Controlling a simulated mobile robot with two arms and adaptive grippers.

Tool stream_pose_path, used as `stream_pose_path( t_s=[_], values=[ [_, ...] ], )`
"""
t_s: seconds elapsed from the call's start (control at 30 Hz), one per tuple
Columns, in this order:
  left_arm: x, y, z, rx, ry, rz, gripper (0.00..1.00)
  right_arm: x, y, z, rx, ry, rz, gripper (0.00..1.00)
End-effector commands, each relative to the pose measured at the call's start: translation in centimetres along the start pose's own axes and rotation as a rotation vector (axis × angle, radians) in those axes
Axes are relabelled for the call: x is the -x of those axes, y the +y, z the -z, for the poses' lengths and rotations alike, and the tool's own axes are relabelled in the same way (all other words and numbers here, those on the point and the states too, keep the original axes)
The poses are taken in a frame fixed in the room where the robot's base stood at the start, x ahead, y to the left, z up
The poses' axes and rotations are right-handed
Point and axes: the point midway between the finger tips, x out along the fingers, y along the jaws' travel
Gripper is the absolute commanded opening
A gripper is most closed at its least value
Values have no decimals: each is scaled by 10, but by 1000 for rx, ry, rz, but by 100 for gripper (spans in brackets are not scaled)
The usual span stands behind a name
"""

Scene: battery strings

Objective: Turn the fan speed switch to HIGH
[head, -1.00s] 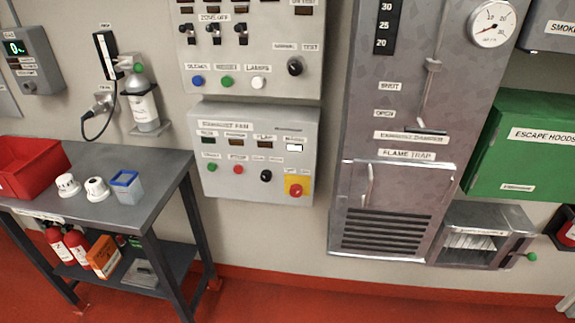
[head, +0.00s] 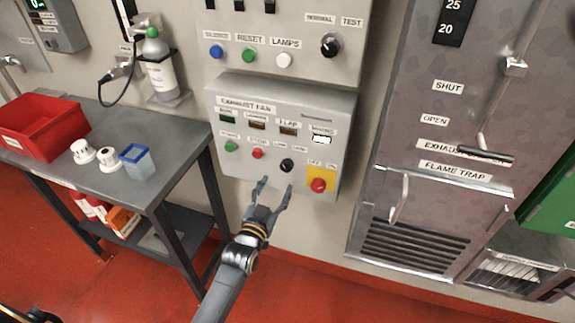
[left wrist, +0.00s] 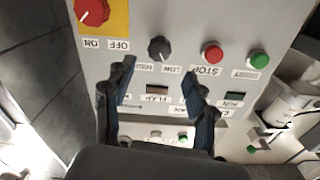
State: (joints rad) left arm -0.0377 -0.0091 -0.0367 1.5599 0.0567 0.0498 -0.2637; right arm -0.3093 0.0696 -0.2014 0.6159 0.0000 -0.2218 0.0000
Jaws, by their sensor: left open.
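The fan speed switch (head: 287,165) is a small black knob low on the grey exhaust fan panel (head: 225,97), between the red stop button and the yellow plate. It also shows in the left wrist view (left wrist: 159,49), upside down, with LOW and HIGH labels beside it. I cannot tell which label its pointer faces. My left gripper (head: 276,185) is open and empty, just below the knob in the head view. In the left wrist view its fingertips (left wrist: 160,75) are spread around the knob's line, apart from it.
A red switch on a yellow plate (head: 320,174) is right of the knob. Red (head: 257,153) and green (head: 231,147) buttons are to its left. A grey table (head: 178,150) with a red bin (head: 50,126) stands left. The exhaust damper cabinet (head: 415,120) is right.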

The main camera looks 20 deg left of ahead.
Motion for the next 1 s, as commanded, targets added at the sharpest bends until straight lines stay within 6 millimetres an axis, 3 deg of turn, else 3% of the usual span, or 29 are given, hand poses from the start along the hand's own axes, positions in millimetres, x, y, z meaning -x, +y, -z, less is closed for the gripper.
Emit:
stream_pose_path(
  t_s=[0.2,0.4,0.6,0.9,1.0],
  values=[
    [-49,0,2,0,1,-1,56,4,4,4,2,5,-5,62],
    [-77,1,0,1,0,-1,56,4,10,11,4,16,-12,62],
    [-89,1,0,1,-1,-1,56,4,12,10,4,15,-14,62],
    [-90,1,0,1,-1,-1,56,4,12,10,3,15,-14,62],
    [-90,1,0,1,-1,-1,36,4,12,10,3,15,-14,62]
  ],
)
